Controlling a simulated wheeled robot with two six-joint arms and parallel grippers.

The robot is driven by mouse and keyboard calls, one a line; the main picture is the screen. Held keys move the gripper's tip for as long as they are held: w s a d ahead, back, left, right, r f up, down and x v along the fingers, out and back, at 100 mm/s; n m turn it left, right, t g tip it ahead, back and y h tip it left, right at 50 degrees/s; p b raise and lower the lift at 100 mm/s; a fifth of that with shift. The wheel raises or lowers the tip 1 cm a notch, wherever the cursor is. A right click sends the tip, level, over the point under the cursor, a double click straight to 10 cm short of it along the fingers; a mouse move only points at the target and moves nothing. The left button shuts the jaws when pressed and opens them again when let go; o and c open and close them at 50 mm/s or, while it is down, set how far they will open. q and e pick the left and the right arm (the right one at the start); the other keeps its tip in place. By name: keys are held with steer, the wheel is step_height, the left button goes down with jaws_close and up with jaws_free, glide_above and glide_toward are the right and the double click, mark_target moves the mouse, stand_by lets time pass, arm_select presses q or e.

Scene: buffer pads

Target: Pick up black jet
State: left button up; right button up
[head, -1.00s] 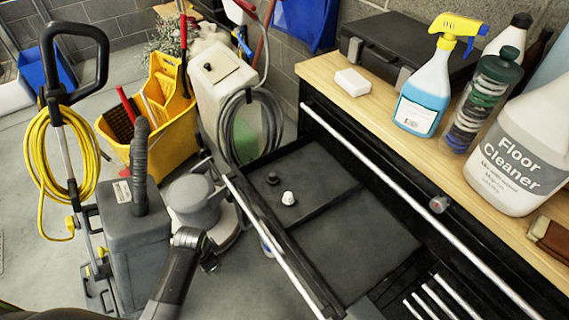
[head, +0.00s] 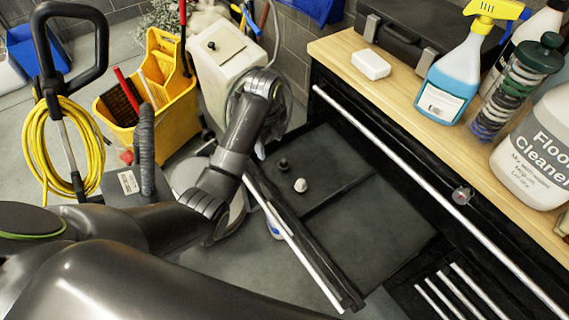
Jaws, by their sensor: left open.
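The black jet (head: 282,163) is a small dark knob-like piece lying in the open drawer (head: 372,228), in its back-left compartment. A similar white jet (head: 300,185) lies just in front of it. My left arm reaches in from the left and bends over beside the drawer's left edge. My left gripper (head: 261,147) is at the end of this arm, left of and slightly above the black jet in the picture, apart from it. It is open and holds nothing that I can see; the wrist hides much of it. My right gripper is not in view.
The drawer's raised front wall with a silver handle (head: 290,255) lies beside my left arm. A wooden worktop (head: 340,50) holds a white block (head: 371,65), spray bottle (head: 452,85) and floor cleaner (head: 540,150). A yellow mop bucket (head: 165,95) stands at the back left.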

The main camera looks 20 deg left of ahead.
arm_select(q)
steer(key=w+d+r+m, duration=0.3)
steer(key=w+r+m, duration=0.1)
steer(key=r, duration=0.1)
steer(key=b, duration=0.4)
glide_above(284, 159)
steer(key=shift+g, duration=0.3)
step_height(284, 159, down, 12)
steer(key=shift+r, duration=0.25)
steer(key=shift+f, duration=2.95)
steer(key=shift+s, duration=0.1)
steer(key=c, duration=1.1)
